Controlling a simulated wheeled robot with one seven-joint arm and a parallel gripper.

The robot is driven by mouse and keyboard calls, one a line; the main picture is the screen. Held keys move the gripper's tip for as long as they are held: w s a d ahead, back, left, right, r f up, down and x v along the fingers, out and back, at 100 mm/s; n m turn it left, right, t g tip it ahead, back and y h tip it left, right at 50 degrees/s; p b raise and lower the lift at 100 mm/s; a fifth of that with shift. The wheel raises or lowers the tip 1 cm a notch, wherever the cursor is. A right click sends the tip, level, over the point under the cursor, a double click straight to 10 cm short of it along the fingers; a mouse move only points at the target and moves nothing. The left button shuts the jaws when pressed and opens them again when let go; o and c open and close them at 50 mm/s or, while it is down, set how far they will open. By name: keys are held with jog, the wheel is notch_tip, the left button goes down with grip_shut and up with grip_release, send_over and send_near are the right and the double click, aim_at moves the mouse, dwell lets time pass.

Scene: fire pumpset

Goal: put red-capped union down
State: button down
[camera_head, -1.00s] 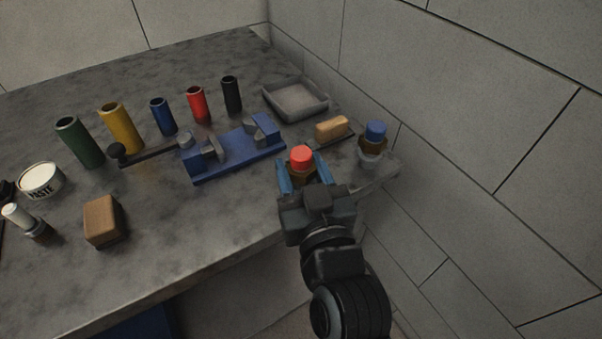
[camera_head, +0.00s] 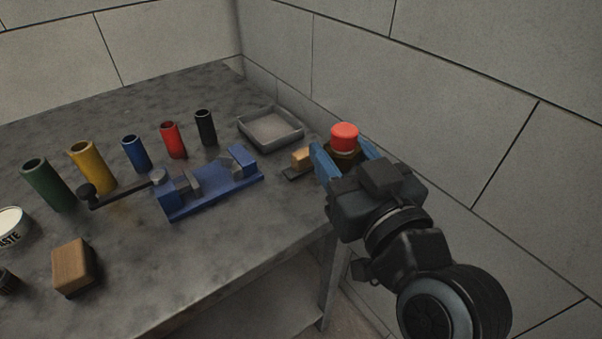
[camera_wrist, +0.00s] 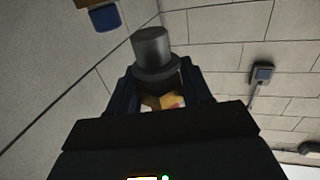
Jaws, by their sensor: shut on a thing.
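The red-capped union (camera_head: 344,136) is in my gripper (camera_head: 344,157), between its two blue fingers, near the right end of the bench. Its red cap points up and its brownish body shows just below the cap, between the fingers. In the wrist view a grey cylindrical part (camera_wrist: 152,50) of the held piece sticks out past the dark fingers (camera_wrist: 160,85). My gripper hides the bench corner behind it, and I cannot tell the exact gap to the bench top.
A blue vise (camera_head: 205,190), a grey tray (camera_head: 270,130) and a tan block (camera_head: 302,158) are left of my gripper. Several coloured tubes stand farther left, with a brown block (camera_head: 74,268) in front. The wall is close on the right. Bare bench lies before the vise.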

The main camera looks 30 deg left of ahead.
jog(key=w+d+f+m+t+h, duration=0.3)
jog(key=w+d+f, duration=0.1)
jog(key=d+f, duration=0.4)
jog(key=w+d+f+m+t+h, duration=0.2)
jog(key=w+d+f+h, duration=0.15)
jog(key=d+f, duration=0.45)
jog(key=s+d+f+m+t+h+p, duration=0.1)
jog(key=s+d+f+m+h, duration=0.25)
jog(key=d+f, duration=0.55)
jog(key=s+d+f+m+t+h+p, duration=0.1)
jog(key=s+d+f+m+h, duration=0.2)
jog(key=d+f, duration=0.55)
jog(key=w+a+r+n+g+y+b, duration=0.1)
jog(key=w+a+r+n+y, duration=0.2)
jog(key=a+r, duration=0.5)
jog(key=w+a+r+n+y, duration=0.3)
jog(key=w+a+r, duration=0.1)
jog(key=a+r, duration=0.4)
jog(key=s+a+r+n+g+y, duration=0.2)
jog(key=s+a+r+g+y, duration=0.1)
jog(key=a+r, duration=0.4)
jog(key=s+a+r+n+g+y+b, duration=0.1)
jog(key=s+a+r+n+g+y, duration=0.2)
jog(key=a+r, duration=0.4)
notch_tip(320, 180, up, 6)
jog(key=shift+s+a+f+y, duration=0.2)
jog(key=shift+a+y, duration=0.15)
jog(key=shift+y, duration=0.15)
jog(key=shift+n, duration=0.25)
